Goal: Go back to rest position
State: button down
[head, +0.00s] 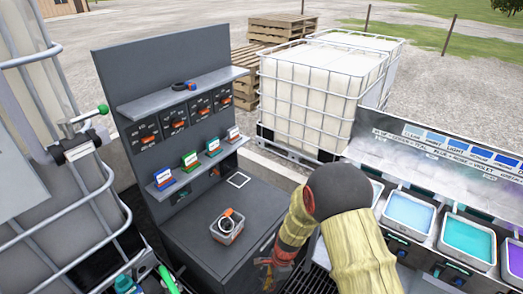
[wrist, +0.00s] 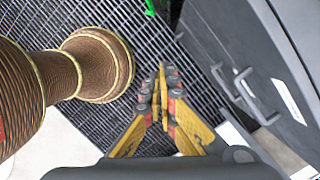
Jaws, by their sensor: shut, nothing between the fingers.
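My gripper (wrist: 162,72) is in the lower middle of the wrist view. Its yellow and grey fingers are together at the tips with nothing between them. It is over a dark floor grating (wrist: 110,25), beside a dark grey cabinet (wrist: 230,45) with a handle. In the head view my gripper (head: 268,272) is small and partly hidden at the bottom, in front of the workbench (head: 185,235). My arm reaches down across the lower middle of that view.
On the bench stands a small grey bin (head: 227,231) holding an orange and white item. Several coloured cards stand on the lower shelf. At right is a rack of trays with blue (head: 408,212), teal (head: 468,239) and purple liquid. A caged tank (head: 60,190) with a green-handled valve (head: 85,148) is at left.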

jog(key=s+d+r+n+t+b, duration=0.2)
jog(key=s+d+r+n, duration=0.3)
jog(key=r, duration=0.6)
jog(key=s+d+r+n+t+h+b, duration=0.1)
jog(key=s+d+r+n+t+b, duration=0.1)
jog(key=s+d+r+n+b, duration=0.3)
jog(key=s+d+r+n+t+h+b, duration=0.1)
jog(key=s+d+r+n+b, duration=0.3)
jog(key=s+r, duration=0.5)
notch_tip(320, 180, up, 8)
jog(key=shift+s+d+f+n+t, duration=0.15)
jog(key=shift+s+d+n+t, duration=0.15)
jog(key=shift+d+n+t, duration=0.45)
